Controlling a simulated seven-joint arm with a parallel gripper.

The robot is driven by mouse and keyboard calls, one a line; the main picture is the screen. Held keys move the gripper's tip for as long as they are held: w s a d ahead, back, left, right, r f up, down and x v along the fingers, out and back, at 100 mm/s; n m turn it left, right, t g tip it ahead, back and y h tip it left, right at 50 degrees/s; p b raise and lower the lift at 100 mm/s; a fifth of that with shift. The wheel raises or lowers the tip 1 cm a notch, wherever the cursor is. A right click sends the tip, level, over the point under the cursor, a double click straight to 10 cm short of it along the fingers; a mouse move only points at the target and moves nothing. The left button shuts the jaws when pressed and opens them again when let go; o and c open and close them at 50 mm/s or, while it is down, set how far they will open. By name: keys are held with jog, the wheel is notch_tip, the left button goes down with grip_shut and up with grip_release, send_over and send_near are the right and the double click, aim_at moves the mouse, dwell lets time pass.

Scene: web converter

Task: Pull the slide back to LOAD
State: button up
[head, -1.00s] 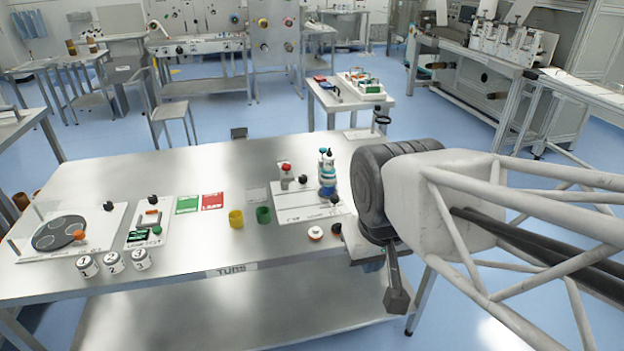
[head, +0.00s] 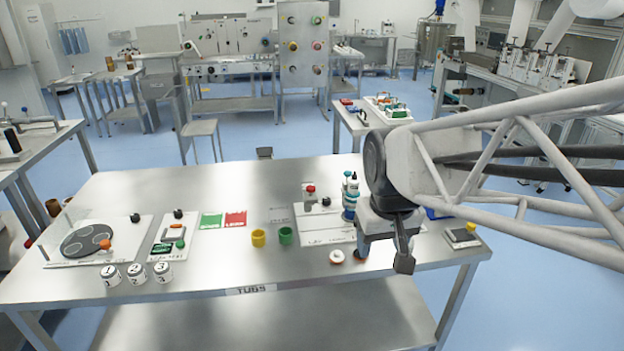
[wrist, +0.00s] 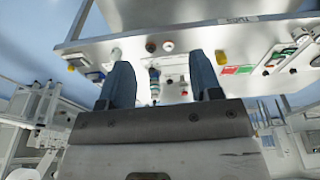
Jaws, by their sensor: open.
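A white plate (head: 315,235) with printed lines lies on the steel bench. It carries a red knob (head: 310,188), a black knob (head: 326,201) and a blue-and-white bottle (head: 350,200). I cannot make out which part is the slide, nor any LOAD lettering. My gripper (wrist: 163,78) is open and empty in the wrist view; the bottle (wrist: 154,88) and red knob (wrist: 184,88) show beyond and between its fingers, apart from them. In the head view my gripper (head: 385,245) hangs beside the plate's right end and hides part of it.
Numbered tubs (head: 136,273) stand front left. A small dark-topped box (head: 462,236) sits at the right. Bare steel (head: 200,270) lies between tubs and cups.

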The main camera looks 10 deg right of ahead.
jog(key=w+d+f+n+g, duration=0.15)
jog(key=w+f, duration=0.25)
jog(key=w, duration=0.7)
jog(key=w+d+f, duration=0.3)
jog(key=w, duration=0.7)
jog(key=w+d+f, duration=0.2)
jog(key=w+f, duration=0.2)
jog(key=w, duration=0.7)
jog(key=shift+n+g, duration=0.35)
jog(key=shift+n, duration=0.2)
jog(key=w+d+f, duration=0.1)
jog(key=w+f, duration=0.2)
jog(key=w+d+f, duration=0.1)
jog(key=w+f, duration=0.2)
jog(key=w+d+f, duration=0.1)
jog(key=w+f, duration=0.2)
jog(key=shift+w+d, duration=0.1)
jog(key=shift+d, duration=0.15)
jog(key=shift+w+d+f, duration=0.1)
jog(key=shift+w+f, duration=0.15)
jog(key=shift+f, duration=0.05)
jog(key=shift+f, duration=3.85)
grip_shut()
